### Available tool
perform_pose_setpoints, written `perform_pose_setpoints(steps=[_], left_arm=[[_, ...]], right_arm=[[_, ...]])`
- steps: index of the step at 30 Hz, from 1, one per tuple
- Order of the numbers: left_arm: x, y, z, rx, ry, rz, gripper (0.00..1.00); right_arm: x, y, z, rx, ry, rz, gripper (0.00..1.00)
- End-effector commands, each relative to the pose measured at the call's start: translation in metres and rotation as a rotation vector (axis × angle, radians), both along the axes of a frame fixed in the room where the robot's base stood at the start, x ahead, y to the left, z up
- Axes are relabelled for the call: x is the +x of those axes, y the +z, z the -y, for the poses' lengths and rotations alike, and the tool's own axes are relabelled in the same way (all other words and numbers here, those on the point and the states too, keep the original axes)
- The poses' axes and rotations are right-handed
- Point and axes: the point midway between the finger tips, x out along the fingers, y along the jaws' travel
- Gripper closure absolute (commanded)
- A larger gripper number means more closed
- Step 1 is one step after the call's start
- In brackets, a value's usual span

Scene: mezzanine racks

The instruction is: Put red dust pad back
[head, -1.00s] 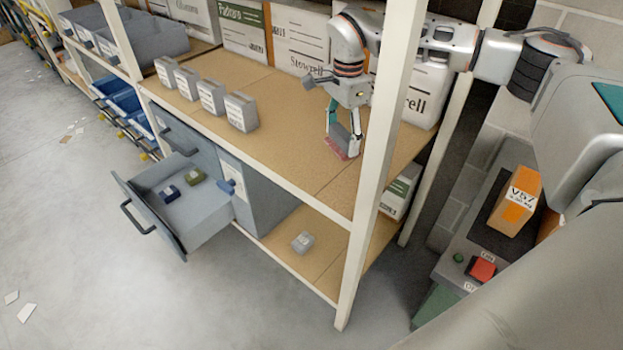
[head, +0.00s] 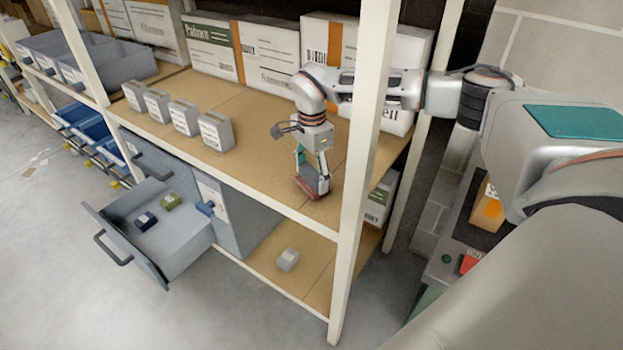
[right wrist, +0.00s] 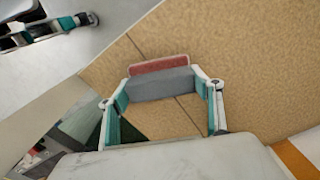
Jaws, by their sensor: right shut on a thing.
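My right gripper (head: 314,182) is shut on the red dust pad (head: 318,194), over the front part of the tan shelf deck (head: 262,165), left of the white front post. In the right wrist view, the pad is a grey block with a red face (right wrist: 160,66), held between the teal fingertips (right wrist: 161,90). I cannot tell whether it touches the deck. The open grey drawer (head: 190,250) below holds an olive pad (head: 171,200) and a navy pad (head: 146,221), with bare floor around them. What seems to be my left gripper (right wrist: 65,24) shows small in the right wrist view.
Several grey labelled boxes (head: 184,118) stand in a row on the deck. White cartons (head: 272,55) line its back. The white post (head: 362,150) stands close right of my gripper. A small grey block (head: 288,259) sits on the lower shelf. An orange box (head: 487,208) is at right.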

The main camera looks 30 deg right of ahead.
Motion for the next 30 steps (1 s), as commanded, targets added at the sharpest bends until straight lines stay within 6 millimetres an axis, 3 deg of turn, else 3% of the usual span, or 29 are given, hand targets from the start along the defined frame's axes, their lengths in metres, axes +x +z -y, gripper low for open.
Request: perform_pose_setpoints(steps=[3, 14, 15, 17, 30], left_arm=[[0.001, 0.0005, -0.0001, 0.001, -0.001, 0.003, 0.7], [0.0039, 0.0048, -0.0008, 0.001, 0.0, 0.011, 0.7], [0.0037, 0.0044, -0.0008, 0.002, 0.001, 0.01, 0.7], [0.0036, 0.0038, -0.0009, 0.002, 0.001, 0.01, 0.7], [0.003, 0.002, -0.0013, 0.003, 0.001, 0.007, 0.7]], right_arm=[[-0.0002, -0.0142, -0.0006, 0.001, 0.001, -0.001, 0.55], [0.0, -0.0164, -0.0002, 0.0, 0.0, 0.0, 0.55], [0.0001, -0.0167, -0.0003, 0.0, 0.0, 0.001, 0.3], [0.0001, -0.0166, -0.0002, 0.0, 0.0, 0.001, 0.19], [0.0007, -0.0091, 0.0001, 0.0, 0.0, 0.003, 0.19]])
